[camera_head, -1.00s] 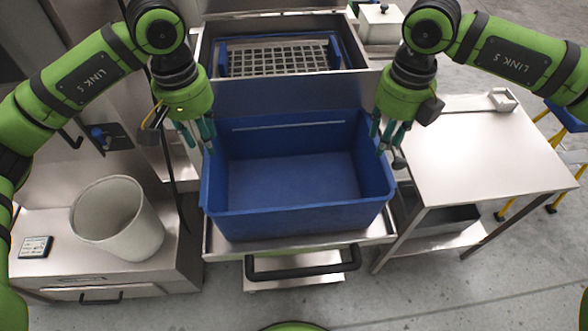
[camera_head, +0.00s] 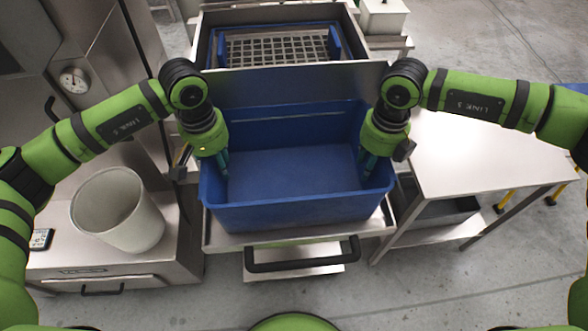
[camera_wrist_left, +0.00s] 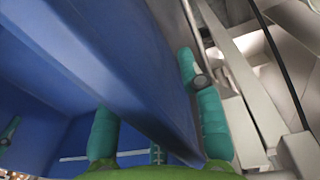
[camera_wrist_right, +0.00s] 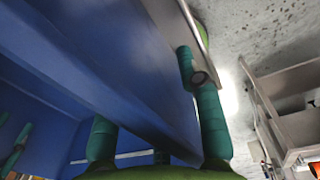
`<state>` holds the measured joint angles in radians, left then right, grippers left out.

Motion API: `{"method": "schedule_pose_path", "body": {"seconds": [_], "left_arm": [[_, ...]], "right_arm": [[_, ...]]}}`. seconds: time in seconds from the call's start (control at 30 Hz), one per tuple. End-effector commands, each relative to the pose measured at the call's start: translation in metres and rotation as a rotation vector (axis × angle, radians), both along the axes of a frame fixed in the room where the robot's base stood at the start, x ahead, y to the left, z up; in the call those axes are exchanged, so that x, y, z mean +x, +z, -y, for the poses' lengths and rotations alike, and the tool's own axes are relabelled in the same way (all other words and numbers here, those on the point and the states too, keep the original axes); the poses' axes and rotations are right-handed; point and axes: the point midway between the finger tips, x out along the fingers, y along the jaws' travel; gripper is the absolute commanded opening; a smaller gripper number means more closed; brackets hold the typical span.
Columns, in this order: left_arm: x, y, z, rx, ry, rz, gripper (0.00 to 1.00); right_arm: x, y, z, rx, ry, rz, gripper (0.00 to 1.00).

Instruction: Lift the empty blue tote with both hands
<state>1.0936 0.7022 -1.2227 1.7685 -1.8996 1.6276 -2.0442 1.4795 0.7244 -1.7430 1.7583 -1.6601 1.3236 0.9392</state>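The blue tote (camera_head: 290,215) is empty and sits level on a steel stand, its open top facing up. My left gripper (camera_head: 215,165) is at the tote's left wall and my right gripper (camera_head: 371,165) is at its right wall. In the left wrist view, the teal fingers of the left gripper (camera_wrist_left: 155,120) stand apart on either side of the wall (camera_wrist_left: 125,75). In the right wrist view, the right gripper's fingers (camera_wrist_right: 155,120) straddle the other wall (camera_wrist_right: 120,75) in the same way. Both look open; firm contact is not visible.
A steel stand (camera_head: 225,240) with a dark front handle (camera_head: 300,262) bears the tote. Behind is a steel bin with a grid (camera_head: 275,48). A pale bucket (camera_head: 117,212) stands on the left cabinet. A bare steel table (camera_head: 480,150) is close on the right.

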Motion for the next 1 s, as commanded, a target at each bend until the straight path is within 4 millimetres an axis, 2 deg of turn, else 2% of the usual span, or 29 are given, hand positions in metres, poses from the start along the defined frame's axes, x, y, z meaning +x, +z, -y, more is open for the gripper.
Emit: {"method": "schedule_pose_path", "body": {"seconds": [0.37, 0.47, 0.5, 1.0], "left_arm": [[-0.0001, -0.0051, 0.0002, 0.001, -0.001, 0.0, 0.37], [-0.0001, -0.005, 0.0002, 0.001, -0.001, 0.0, 0.01], [-0.0002, -0.005, 0.0002, 0.001, -0.001, 0.0, 0.0], [0.0003, 0.0013, 0.0001, 0.0, 0.0, 0.002, 0.0]], "right_arm": [[-0.0004, -0.0054, -0.0004, 0.0, 0.001, 0.0, 0.37], [-0.0004, -0.0053, -0.0004, 0.0, 0.001, 0.0, 0.01], [-0.0004, -0.0052, -0.0004, 0.0, 0.001, 0.0, 0.0], [0.0004, 0.0013, -0.0003, 0.001, 0.0, 0.002, 0.0]]}}
